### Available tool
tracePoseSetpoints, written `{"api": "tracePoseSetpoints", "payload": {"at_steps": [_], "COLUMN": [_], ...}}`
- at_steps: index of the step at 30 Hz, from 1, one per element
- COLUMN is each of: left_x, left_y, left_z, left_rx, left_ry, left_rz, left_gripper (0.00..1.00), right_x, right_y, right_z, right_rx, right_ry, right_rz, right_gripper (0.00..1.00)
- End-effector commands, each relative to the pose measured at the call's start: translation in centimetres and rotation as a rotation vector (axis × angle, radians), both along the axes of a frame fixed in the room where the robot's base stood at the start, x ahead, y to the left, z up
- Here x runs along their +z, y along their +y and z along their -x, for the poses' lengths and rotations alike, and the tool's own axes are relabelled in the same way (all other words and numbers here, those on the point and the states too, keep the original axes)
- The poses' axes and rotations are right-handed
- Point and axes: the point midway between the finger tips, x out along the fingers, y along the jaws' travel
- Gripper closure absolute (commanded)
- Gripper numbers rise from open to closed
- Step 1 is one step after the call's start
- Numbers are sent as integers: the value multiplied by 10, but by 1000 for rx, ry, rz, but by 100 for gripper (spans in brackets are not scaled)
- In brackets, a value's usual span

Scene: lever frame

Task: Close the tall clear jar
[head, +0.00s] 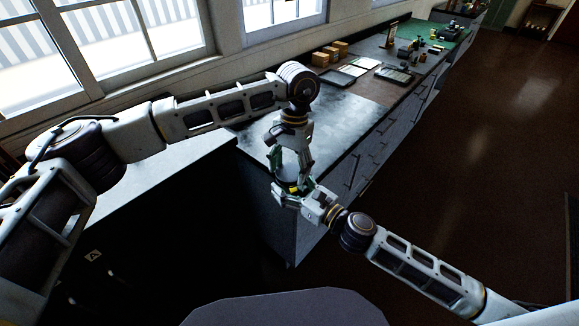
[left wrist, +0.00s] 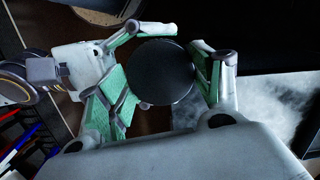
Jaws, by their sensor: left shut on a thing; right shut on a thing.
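A dark round lid (left wrist: 161,72) lies between the green-padded fingers of my left gripper (left wrist: 163,82) in the left wrist view. In the head view, my left gripper (head: 290,163) points down and is shut on the lid. My right gripper (head: 290,191) comes in from the right just below it, shut on what seems to be the jar. The jar's clear body is hidden by the lid and the grippers. I cannot tell whether the lid sits on the jar's rim or is apart from it. Both grippers are close together, past the front corner of the dark counter.
The dark counter top (head: 335,128) behind my grippers is mostly bare. Further back stand small cardboard boxes (head: 330,54), a dark tray (head: 394,74) and a green mat (head: 440,35) with small items. Drawers line the counter's front; open floor (head: 490,130) lies to the right.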

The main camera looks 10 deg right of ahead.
Motion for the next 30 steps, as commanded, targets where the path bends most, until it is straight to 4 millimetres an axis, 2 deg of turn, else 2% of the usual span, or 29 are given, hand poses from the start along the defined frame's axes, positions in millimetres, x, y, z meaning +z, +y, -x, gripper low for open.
{"api": "tracePoseSetpoints", "payload": {"at_steps": [16, 29, 30], "left_x": [1, 1, 1], "left_y": [1, 1, 1], "left_z": [-1, -2, -2], "left_rx": [-449, -502, -502], "left_ry": [-2, -1, -1], "left_rz": [-4, -4, -4], "left_gripper": [49, 49, 31], "right_x": [0, -1, -1], "right_y": [0, 0, 0], "right_z": [0, 1, 1], "right_rx": [1, 1, 1], "right_ry": [1, 1, 1], "right_rz": [0, 1, 1], "right_gripper": [97, 97, 97]}}
